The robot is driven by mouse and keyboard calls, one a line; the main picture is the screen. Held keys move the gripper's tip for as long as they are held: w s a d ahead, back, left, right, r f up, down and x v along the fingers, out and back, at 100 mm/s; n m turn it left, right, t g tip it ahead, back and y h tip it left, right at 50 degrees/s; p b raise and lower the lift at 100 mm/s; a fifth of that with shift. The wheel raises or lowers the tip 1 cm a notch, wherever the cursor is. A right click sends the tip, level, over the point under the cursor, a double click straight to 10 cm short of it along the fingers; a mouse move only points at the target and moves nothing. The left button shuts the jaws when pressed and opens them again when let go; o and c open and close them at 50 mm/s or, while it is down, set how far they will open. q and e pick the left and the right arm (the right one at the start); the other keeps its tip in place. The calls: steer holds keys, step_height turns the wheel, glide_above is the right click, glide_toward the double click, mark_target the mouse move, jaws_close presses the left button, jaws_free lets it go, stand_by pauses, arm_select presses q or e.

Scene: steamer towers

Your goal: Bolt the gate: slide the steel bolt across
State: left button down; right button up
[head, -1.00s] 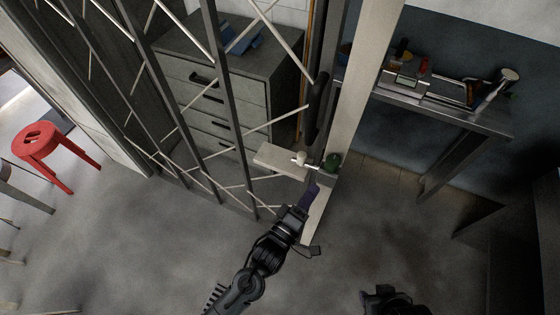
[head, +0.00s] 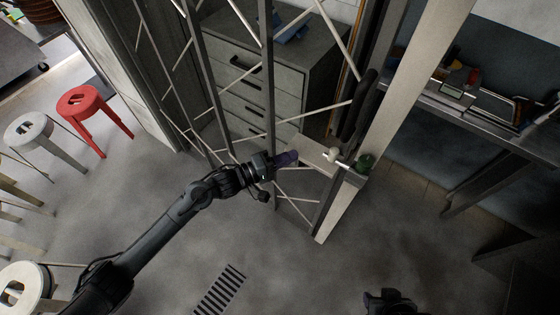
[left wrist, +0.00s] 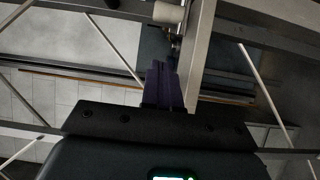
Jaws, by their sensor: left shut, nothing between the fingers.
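The steel bolt (head: 343,162) is a short bright rod on a pale plate (head: 312,152) at the gate's edge. A cream knob (head: 333,153) stands on it, and its right end is close to a green knob (head: 366,162) by the post. How far the bolt reaches into the post is unclear. My left gripper (head: 289,158), with purple fingers, is shut and empty just left of the cream knob, over the plate's left end. In the left wrist view the closed fingers (left wrist: 163,85) point toward a pale rounded part (left wrist: 168,13). My right gripper (head: 385,300) shows only partly, dark, at the bottom edge.
The folding lattice gate (head: 268,80) stands left of the pale post (head: 408,110). A grey drawer cabinet (head: 300,65) is behind it. A workbench (head: 455,112) with tools is at right. A red stool (head: 90,105) stands at left.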

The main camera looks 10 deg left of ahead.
arm_select(q)
steer(key=x, duration=0.5)
steer(key=shift+d, duration=0.1)
steer(key=d, duration=0.3)
steer(key=shift+s, duration=0.1)
steer(key=shift+d, duration=0.5)
arm_select(e)
steer(key=shift+d+r, duration=0.1)
